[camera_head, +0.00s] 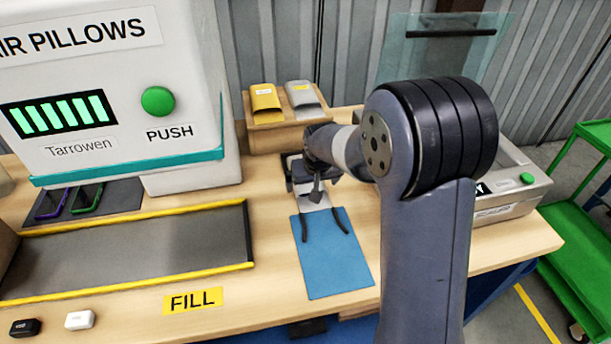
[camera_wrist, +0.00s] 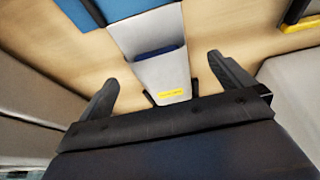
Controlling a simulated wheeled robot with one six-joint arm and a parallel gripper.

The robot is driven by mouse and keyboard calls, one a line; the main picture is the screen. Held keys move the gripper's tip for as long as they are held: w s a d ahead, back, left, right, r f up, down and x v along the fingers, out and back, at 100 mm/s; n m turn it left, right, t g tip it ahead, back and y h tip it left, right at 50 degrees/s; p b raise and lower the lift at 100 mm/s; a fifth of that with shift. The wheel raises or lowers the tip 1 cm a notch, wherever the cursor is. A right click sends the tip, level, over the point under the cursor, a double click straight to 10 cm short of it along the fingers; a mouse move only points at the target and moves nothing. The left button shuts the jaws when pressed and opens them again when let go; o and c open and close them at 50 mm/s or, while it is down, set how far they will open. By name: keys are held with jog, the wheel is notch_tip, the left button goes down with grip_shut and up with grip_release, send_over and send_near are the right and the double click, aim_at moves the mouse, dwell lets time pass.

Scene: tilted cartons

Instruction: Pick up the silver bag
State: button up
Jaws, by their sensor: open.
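The silver bag (camera_wrist: 166,75), with a yellow label and a dark blue mouth, lies below my gripper in the wrist view. Its light surface (camera_head: 316,200) shows only partly in the head view, at the far end of the blue mat (camera_head: 330,270); my wrist hides the rest. My gripper (camera_head: 322,227) is open. In the wrist view, the fingers of my gripper (camera_wrist: 168,80) stand wide on either side of the bag. I see no contact, and the height gap cannot be told.
A wooden rack (camera_head: 280,138) behind holds a yellow bag (camera_head: 265,102) and another silver-grey bag (camera_head: 303,97). The air-pillow machine (camera_head: 110,90) and a yellow-edged tray (camera_head: 130,250) are at left.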

aim_at(311, 187)
jog(key=shift+w+x, duration=0.25)
jog(key=shift+x, duration=1)
jog(key=shift+w+x, duration=0.25)
jog(key=shift+x, duration=0.95)
jog(key=shift+d+r, duration=0.1)
jog(key=shift+r, duration=0.05)
jog(key=shift+c, duration=0.4)
jog(key=c, duration=0.8)
